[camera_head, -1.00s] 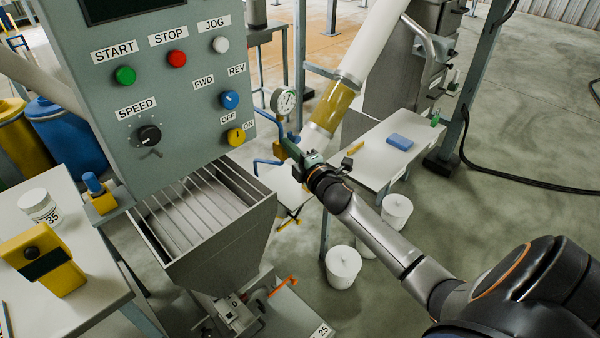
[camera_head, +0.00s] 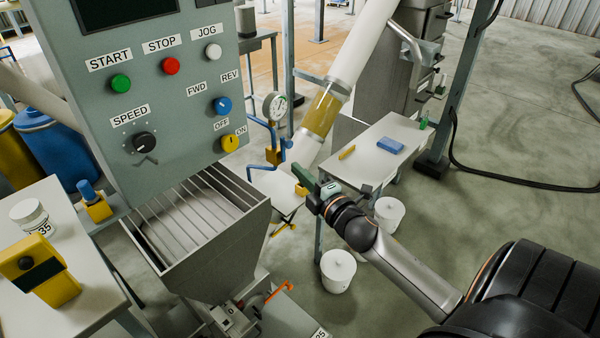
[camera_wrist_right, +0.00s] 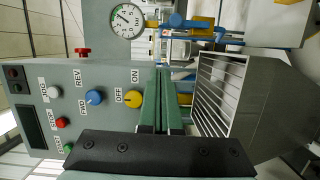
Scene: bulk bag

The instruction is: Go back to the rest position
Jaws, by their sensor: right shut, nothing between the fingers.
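My right gripper (camera_head: 306,180) is in the middle of the head view, in front of the small white table and right of the control panel. Its green fingers are shut with nothing between them. They also show in the right wrist view (camera_wrist_right: 162,98), pointing past the panel and the hopper. The grey control panel (camera_head: 180,100) carries START, STOP and JOG buttons, a SPEED knob, a blue FWD/REV knob (camera_head: 222,105) and a yellow OFF/ON knob (camera_head: 230,143). The gripper is apart from the panel. My left gripper is not in view.
The hopper (camera_head: 245,232) with its bar grate stands below the panel. A pressure gauge (camera_head: 275,106) and blue pipework are left of the sloping tube (camera_head: 322,112). A small white table (camera_head: 365,165) holds a blue block (camera_head: 390,145). White buckets (camera_head: 338,272) stand on the floor.

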